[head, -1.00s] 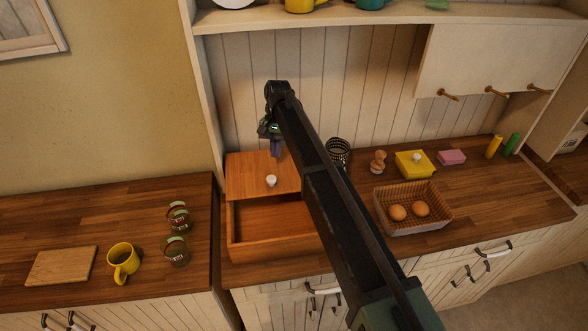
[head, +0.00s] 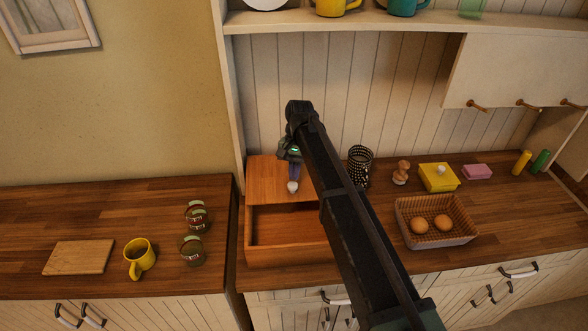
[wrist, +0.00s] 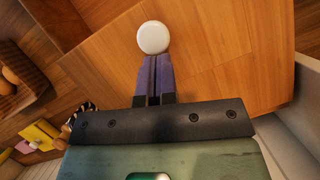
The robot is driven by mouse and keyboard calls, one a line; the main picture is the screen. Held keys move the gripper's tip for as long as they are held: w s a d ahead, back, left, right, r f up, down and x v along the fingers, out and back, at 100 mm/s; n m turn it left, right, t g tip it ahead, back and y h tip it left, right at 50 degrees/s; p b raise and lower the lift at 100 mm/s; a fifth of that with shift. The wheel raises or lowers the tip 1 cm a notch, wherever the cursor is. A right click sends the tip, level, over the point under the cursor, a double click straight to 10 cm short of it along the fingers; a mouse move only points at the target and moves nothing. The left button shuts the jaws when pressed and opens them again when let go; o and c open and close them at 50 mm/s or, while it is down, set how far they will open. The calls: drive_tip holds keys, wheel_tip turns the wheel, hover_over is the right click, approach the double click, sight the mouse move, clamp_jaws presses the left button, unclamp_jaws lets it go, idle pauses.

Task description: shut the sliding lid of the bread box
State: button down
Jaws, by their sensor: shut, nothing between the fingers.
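The wooden bread box (head: 283,254) stands on the counter, its front part open and its inside empty as far as I can see. Its sliding lid (head: 265,178) covers the back part and carries a round white knob (head: 293,186). My gripper (head: 294,177) is shut and empty, with its purple fingers just behind the knob. In the wrist view the fingertips (wrist: 154,60) are right at the white knob (wrist: 153,37), over the lid (wrist: 220,60); I cannot tell whether they touch it. My arm hides the box's right side in the head view.
Right of the box are a black mesh cup (head: 360,166), a wooden-handled brush (head: 401,173), a yellow butter dish (head: 438,177) and an egg basket (head: 435,238). On the left counter are two jars (head: 195,250), a yellow mug (head: 139,258) and a board (head: 79,257).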

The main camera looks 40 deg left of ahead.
drive_tip(key=s+d, duration=0.9)
drive_tip(key=s, duration=0.1)
drive_tip(key=w+a+r+p, duration=0.3)
drive_tip(key=w+r+p, duration=0.4)
drive_tip(key=r+p, duration=0.2)
drive_tip(key=shift+r, duration=0.15)
drive_tip(key=shift+a, duration=0.1)
